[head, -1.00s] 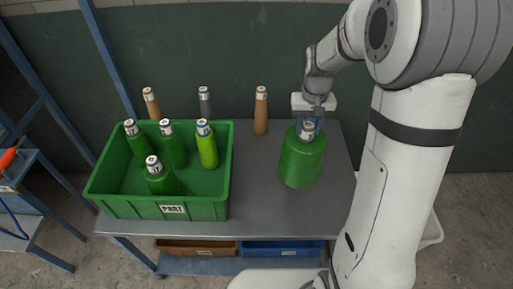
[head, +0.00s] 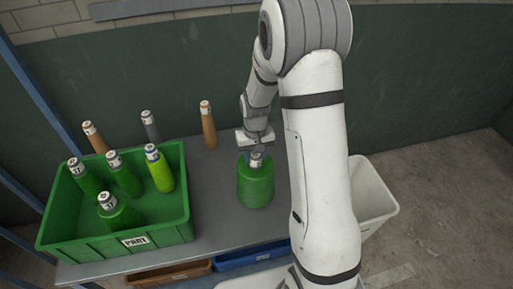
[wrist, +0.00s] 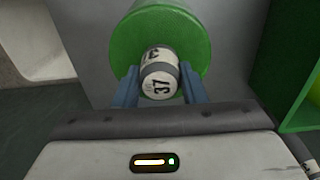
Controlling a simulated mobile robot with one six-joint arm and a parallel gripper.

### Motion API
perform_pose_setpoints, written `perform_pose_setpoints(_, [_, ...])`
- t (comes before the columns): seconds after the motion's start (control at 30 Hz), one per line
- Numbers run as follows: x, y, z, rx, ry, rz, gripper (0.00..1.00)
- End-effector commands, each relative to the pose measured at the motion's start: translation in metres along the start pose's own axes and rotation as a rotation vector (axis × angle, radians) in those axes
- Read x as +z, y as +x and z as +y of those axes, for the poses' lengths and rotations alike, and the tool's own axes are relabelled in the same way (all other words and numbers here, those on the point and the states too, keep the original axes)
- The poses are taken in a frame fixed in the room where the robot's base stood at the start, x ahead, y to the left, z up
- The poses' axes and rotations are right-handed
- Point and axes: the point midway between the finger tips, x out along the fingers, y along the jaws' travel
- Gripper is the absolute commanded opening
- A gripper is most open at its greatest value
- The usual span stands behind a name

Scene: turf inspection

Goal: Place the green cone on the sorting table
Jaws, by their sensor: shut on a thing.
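The green cone (head: 255,187) is a wide green body with rounded shoulders and a narrow, pale labelled neck. It is upright over the right part of the grey sorting table (head: 218,215); I cannot tell whether its base touches the top. My gripper (wrist: 158,77) is above it, with its two blue fingers shut on the neck. In the wrist view the label reads 37 and the green body (wrist: 125,42) shows beyond the fingers. In the head view my gripper (head: 256,153) is partly hidden by my own arm.
A green crate (head: 120,249) on the table's left holds several green labelled pieces. Brown (head: 208,124) and grey (head: 150,126) pieces stand at the back. Brown (head: 168,275) and blue (head: 250,256) trays sit below. A white bin (head: 372,196) stands right. Table between crate and cone is clear.

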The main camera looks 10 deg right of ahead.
Motion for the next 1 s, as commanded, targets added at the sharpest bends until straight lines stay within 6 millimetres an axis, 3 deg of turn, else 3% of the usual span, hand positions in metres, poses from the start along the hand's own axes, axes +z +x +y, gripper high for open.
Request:
perform_pose_setpoints(0.33, [-0.001, 0.001, 0.001, 0.0, 0.001, 0.004, 0.0])
perform_pose_setpoints(0.37, [0.0, 0.003, 0.001, 0.0, 0.001, 0.0, 0.38])
perform_pose_setpoints(0.6, [0.0, 0.002, 0.001, 0.0, 0.001, 0.0, 0.58])
perform_pose_setpoints(1.0, [-0.001, -0.008, 0.001, 0.0, 0.002, 0.004, 0.59])
